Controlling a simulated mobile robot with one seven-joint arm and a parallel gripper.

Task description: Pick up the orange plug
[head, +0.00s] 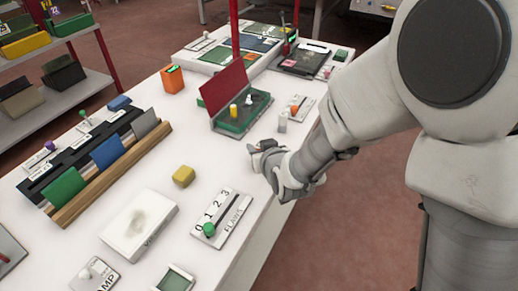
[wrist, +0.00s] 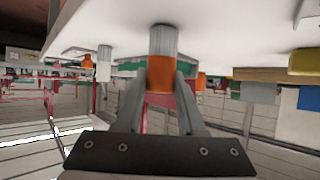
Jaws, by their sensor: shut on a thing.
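My gripper (wrist: 160,90) is shut on the orange plug (wrist: 160,74) in the wrist view, with one grey finger on each side. A grey cylindrical part (wrist: 163,40) extends from the orange band towards the white tabletop, which shows at the top of this view. I cannot tell whether its end touches the table. In the head view my gripper (head: 262,152) is at the table's right edge, and the held plug cannot be made out there.
Near my gripper stand a light grey peg (head: 283,122), a small plate with an orange knob (head: 294,109), and a green fixture with a red panel (head: 222,88).

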